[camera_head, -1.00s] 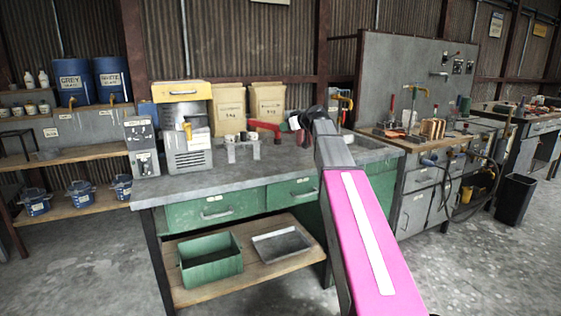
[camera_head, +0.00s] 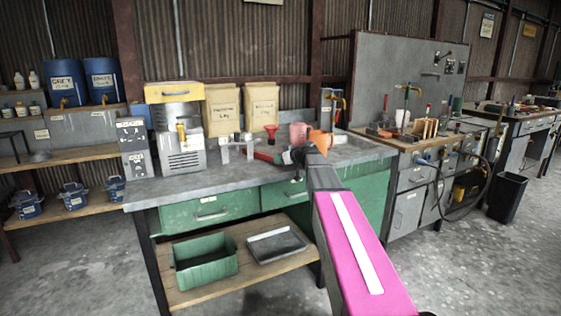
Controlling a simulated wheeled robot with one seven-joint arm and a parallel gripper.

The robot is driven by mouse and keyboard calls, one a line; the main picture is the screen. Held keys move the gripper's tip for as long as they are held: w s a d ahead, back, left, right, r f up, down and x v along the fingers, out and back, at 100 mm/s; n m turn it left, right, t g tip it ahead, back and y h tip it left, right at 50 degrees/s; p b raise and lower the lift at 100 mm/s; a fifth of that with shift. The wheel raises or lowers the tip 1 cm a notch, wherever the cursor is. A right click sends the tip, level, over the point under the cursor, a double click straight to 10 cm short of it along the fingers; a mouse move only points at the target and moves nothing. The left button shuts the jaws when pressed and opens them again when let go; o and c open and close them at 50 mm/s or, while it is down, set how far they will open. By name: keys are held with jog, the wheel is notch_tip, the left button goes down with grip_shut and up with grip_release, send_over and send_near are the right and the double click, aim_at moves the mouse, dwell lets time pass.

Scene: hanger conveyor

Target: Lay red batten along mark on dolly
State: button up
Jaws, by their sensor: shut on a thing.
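The red batten (camera_head: 268,157) shows as a short red strip just above the grey bench top, its right end at my gripper. My gripper (camera_head: 287,157) is small and dark at the far end of my arm. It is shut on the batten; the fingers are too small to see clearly. I cannot tell whether the batten touches the bench. I cannot make out the dolly or its mark; my arm hides part of the bench.
A light stand with uprights (camera_head: 237,148) is left of the batten. A grey machine with a yellow top (camera_head: 178,130) and paper bags (camera_head: 222,108) stand farther left. The bench's front left (camera_head: 190,185) is clear.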

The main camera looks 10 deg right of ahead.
jog(key=shift+f, duration=0.25)
jog(key=o, duration=1)
jog(key=shift+s+d, duration=0.1)
jog(key=shift+s, duration=0.05)
